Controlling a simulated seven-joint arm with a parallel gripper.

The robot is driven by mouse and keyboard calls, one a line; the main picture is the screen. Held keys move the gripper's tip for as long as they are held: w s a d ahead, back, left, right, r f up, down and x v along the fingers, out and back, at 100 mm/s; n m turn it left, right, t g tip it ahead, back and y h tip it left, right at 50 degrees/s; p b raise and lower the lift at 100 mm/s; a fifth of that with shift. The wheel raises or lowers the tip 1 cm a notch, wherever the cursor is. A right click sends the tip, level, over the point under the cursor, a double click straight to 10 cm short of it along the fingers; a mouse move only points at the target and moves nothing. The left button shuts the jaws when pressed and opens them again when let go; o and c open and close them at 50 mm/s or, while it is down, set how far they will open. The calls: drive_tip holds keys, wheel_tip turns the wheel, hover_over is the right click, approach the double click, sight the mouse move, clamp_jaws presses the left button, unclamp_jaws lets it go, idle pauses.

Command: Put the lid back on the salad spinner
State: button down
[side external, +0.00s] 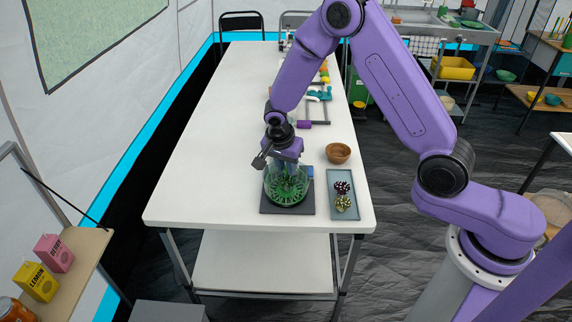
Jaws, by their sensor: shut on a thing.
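The salad spinner (287,193) is a clear round bowl with a green slotted basket inside. It stands on a dark square mat (303,209) near the table's front edge. My gripper (286,170) points down directly over the spinner, with its fingers low at the top of the bowl. It is shut on what seems to be the lid. The lid is see-through or hidden by the fingers, so its outline and whether it rests level on the rim cannot be told.
A grey-blue tray (339,178) with two patterned round things lies just right of the mat. A brown wooden bowl (338,153) stands behind it. A rack and small colourful items lie farther back. The white table (205,170) is clear on the left.

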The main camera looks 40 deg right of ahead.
drive_tip(key=shift+c, duration=2.2)
unclamp_jaws()
drive_tip(key=shift+r, duration=3.5)
clamp_jaws()
